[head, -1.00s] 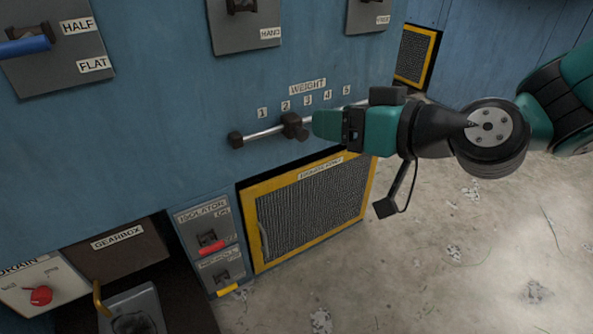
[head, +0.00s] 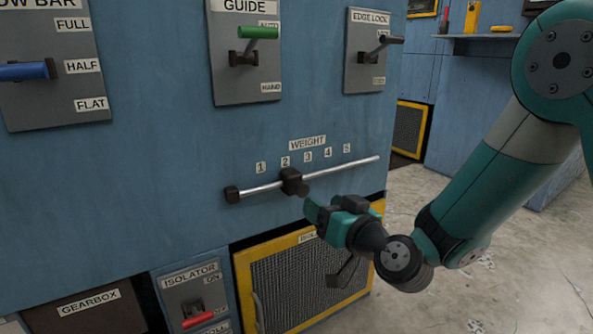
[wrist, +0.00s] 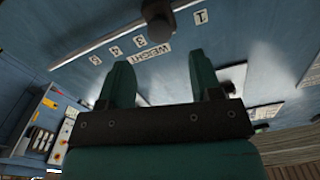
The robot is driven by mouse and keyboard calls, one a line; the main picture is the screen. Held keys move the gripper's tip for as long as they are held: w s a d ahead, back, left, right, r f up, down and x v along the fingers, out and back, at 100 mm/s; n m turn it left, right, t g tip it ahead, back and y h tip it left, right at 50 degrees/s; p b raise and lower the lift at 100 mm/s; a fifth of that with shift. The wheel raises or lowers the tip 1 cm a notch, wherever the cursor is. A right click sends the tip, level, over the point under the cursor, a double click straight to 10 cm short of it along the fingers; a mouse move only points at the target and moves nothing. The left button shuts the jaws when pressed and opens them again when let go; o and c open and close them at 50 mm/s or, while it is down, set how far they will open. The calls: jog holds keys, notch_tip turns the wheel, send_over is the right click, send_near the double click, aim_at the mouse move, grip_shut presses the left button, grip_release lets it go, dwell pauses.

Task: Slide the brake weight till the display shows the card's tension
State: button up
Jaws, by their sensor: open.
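The brake weight (head: 292,183) is a dark block on a shiny horizontal rail (head: 340,167) under the WEIGHT label (head: 307,143). It sits just below the 2 of the 1 to 5 scale. In the wrist view the dark weight (wrist: 157,22) shows beyond the fingertips, roughly between them. My gripper (head: 311,208) is just below and right of the weight, apart from it. In the wrist view my gripper (wrist: 160,76) has its two green fingers spread with nothing between them. No display or tension card can be made out in either view.
Above the rail are the GUIDE lever (head: 258,32) and EDGE LOCK lever (head: 388,40); a blue lever (head: 25,71) points at HALF. Below are a yellow-framed mesh guard (head: 306,285) and the ISOLATOR switch (head: 197,318). Open concrete floor lies right.

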aim_at(305, 191)
jog(key=p+x, duration=0.4)
jog(key=x, duration=0.5)
jog(key=shift+w+a, duration=0.4)
jog(key=shift+w, duration=0.2)
grip_shut()
jog(key=shift+f, duration=0.1)
